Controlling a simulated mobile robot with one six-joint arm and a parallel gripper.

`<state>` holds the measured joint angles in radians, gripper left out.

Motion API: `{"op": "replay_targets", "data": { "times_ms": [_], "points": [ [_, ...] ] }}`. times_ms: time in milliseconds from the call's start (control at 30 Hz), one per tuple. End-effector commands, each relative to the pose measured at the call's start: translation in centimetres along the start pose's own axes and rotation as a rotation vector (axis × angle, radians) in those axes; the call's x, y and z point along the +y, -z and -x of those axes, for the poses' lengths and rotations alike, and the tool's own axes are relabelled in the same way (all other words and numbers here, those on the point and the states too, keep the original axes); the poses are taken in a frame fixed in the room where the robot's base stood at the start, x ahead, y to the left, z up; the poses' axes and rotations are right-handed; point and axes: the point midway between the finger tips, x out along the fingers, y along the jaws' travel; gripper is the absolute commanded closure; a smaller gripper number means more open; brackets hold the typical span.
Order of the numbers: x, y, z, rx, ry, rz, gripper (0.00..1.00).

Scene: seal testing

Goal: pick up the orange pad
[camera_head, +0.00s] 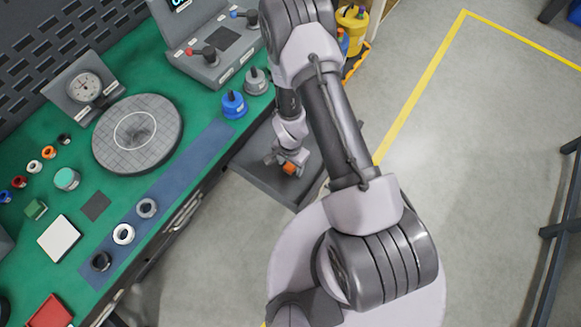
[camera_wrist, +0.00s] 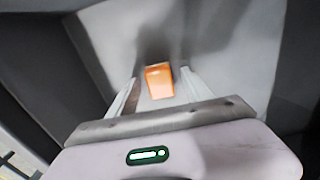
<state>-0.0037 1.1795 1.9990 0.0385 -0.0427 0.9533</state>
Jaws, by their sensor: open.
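The orange pad (camera_wrist: 159,82) lies on the grey surface in the wrist view, a small orange block with a paler top edge. My gripper (camera_wrist: 157,85) is open, with one finger on each side of the pad; I cannot tell whether either finger touches it. In the head view the orange pad (camera_head: 289,168) shows at the tip of my gripper (camera_head: 286,163), over a grey drawer or tray (camera_head: 265,185) beside the bench. My arm hides part of that drawer.
The green bench (camera_head: 185,160) to the left holds a round gauge plate (camera_head: 137,134), several rings, a blue knob piece (camera_head: 234,104) and a grey one (camera_head: 256,81). A lever box (camera_head: 213,50) stands behind. The drawer's walls rise around my gripper.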

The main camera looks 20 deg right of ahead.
Motion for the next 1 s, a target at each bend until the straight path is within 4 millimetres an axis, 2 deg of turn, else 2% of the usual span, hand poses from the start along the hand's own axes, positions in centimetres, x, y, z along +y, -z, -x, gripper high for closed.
{"op": "replay_targets", "data": {
  "times_ms": [67, 100, 300, 400, 667, 767, 900, 1000],
  "points": [
    [0.0, 0.0, 0.2, 0.0, 0.0, 0.0, 0.42],
    [0.0, 0.0, 0.2, 0.0, 0.0, 0.0, 0.46],
    [0.0, 0.0, 0.2, 0.0, 0.0, 0.0, 0.85],
    [0.0, 0.0, 0.2, 0.0, 0.0, 0.0, 1.0],
    [0.0, 0.0, 0.8, 0.0, 0.001, 0.0, 1.0],
    [-0.1, 0.1, 3.1, 0.001, 0.002, 0.0, 1.0],
    [-0.1, 0.0, 7.4, 0.0, 0.002, 0.001, 1.0],
    [-0.1, 0.0, 9.4, -0.001, 0.002, 0.0, 1.0]
  ]
}}
